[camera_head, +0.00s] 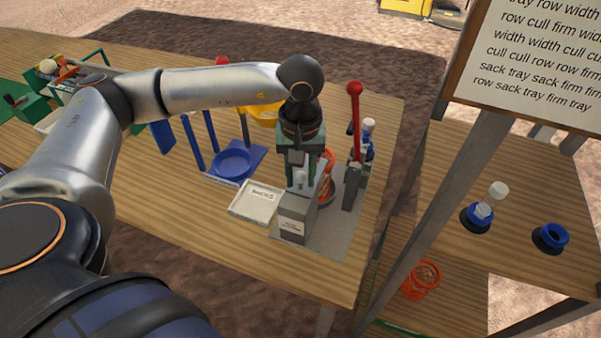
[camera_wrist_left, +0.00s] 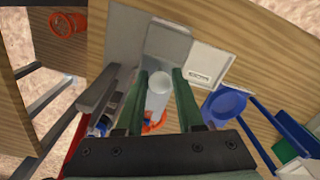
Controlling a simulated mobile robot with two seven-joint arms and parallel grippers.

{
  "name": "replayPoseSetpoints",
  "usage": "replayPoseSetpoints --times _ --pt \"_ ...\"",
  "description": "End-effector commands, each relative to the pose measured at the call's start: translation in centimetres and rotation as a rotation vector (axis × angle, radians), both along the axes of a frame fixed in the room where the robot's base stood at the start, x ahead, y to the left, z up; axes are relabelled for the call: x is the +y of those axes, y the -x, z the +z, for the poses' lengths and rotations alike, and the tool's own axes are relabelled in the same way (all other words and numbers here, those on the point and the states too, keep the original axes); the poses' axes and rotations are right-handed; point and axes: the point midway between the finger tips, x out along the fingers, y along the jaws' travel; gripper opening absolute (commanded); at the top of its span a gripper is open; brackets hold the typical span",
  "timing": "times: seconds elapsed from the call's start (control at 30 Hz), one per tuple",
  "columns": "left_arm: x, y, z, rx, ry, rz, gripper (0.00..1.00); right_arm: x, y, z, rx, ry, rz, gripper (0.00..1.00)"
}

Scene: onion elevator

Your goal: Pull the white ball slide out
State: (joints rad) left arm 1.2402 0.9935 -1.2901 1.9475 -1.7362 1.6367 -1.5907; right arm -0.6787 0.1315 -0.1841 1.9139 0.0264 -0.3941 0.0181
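The white ball (camera_head: 300,176) is the round end of a pale slide on the grey block-shaped device (camera_head: 292,222) at the right end of the workbench. It also shows in the left wrist view (camera_wrist_left: 160,82). My left gripper (camera_head: 304,180) points down over the device. Its green fingers (camera_wrist_left: 160,74) are open, one on each side of the ball, with small gaps in the wrist view. Part of the slide is hidden by the fingers in the head view. My right gripper is not in view.
A labelled white tray (camera_head: 257,202) lies left of the device. A blue dish (camera_head: 234,163) and orange mesh (camera_head: 328,178) are nearby. A sign board (camera_head: 530,60) rises at right.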

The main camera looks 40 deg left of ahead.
Motion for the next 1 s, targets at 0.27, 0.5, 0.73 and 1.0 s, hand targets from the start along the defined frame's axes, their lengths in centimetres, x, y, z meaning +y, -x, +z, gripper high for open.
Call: replayPoseSetpoints --times 0.27,0.5,0.73,1.0 --pt "0.0 0.0 0.0 0.000 0.000 0.000 0.04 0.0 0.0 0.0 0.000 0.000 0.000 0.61" --pt "0.0 0.0 0.0 0.000 0.000 0.000 0.00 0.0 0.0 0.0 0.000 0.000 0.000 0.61" --pt "-0.1 0.6 0.0 0.000 0.000 -0.002 0.00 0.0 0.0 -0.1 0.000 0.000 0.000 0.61" --pt "-0.5 2.2 0.0 0.001 -0.001 -0.002 0.00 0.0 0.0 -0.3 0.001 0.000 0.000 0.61"
